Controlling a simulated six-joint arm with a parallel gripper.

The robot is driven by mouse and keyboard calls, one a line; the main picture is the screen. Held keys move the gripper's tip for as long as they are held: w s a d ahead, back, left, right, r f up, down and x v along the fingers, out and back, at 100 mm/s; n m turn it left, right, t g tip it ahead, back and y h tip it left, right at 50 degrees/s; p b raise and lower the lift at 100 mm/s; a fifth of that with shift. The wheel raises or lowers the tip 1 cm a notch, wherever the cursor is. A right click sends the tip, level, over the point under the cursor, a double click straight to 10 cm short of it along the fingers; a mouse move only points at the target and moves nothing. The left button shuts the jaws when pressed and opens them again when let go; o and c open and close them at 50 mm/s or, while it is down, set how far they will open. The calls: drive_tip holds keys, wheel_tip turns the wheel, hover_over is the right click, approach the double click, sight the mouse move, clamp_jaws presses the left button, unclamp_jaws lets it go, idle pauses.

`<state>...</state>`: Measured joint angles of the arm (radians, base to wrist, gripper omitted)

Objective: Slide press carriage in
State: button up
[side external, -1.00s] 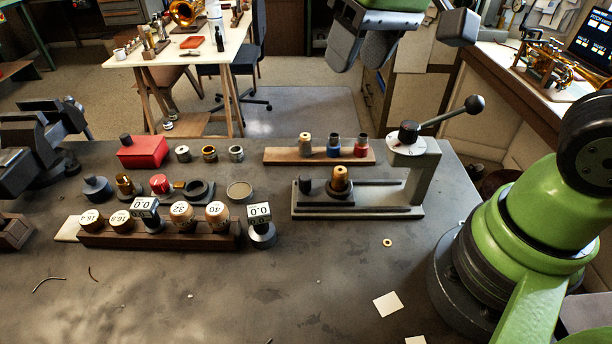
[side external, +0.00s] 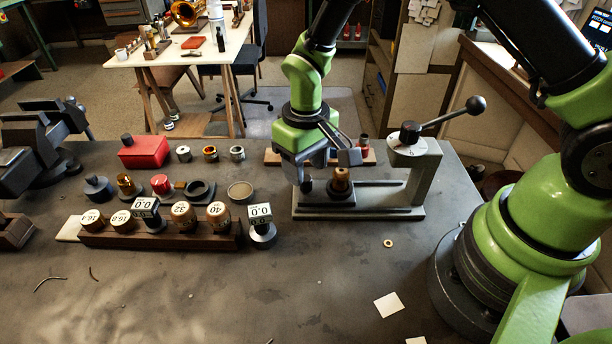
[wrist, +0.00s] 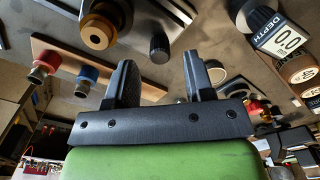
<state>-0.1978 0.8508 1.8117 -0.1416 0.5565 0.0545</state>
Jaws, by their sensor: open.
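The press (side external: 407,200) stands at the right of the bench, with a flat railed base, an upright frame and a lever. Its dark carriage (side external: 338,194) sits on the left part of the base, outside the frame, carrying a brass-coloured cylinder (side external: 341,178). A black knob (side external: 306,186) stands at the carriage's left end. My gripper (side external: 326,172) is open above this end, pointing down and partly hiding it. In the wrist view my gripper (wrist: 160,72) has its fingers apart and empty. The knob (wrist: 159,48) shows beyond and between the fingertips, and the cylinder (wrist: 98,32) lies to its left.
A wooden strip (side external: 272,159) with coloured plugs lies behind my gripper, partly hidden. The press lever (side external: 450,114) sticks out up and right. A rack (side external: 170,238) of gauges and knobs stands left. The bench front is mostly clear, with a small ring (side external: 388,243).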

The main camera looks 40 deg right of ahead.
sight(306, 178)
drive_tip(key=shift+f, duration=1.6)
drive_tip(key=shift+c, duration=0.4)
clamp_jaws()
drive_tip(key=s+d, duration=0.5)
drive_tip(key=shift+w, duration=0.1)
drive_tip(key=shift+o, duration=0.4)
unclamp_jaws()
wheel_tip(306, 178, up, 10)
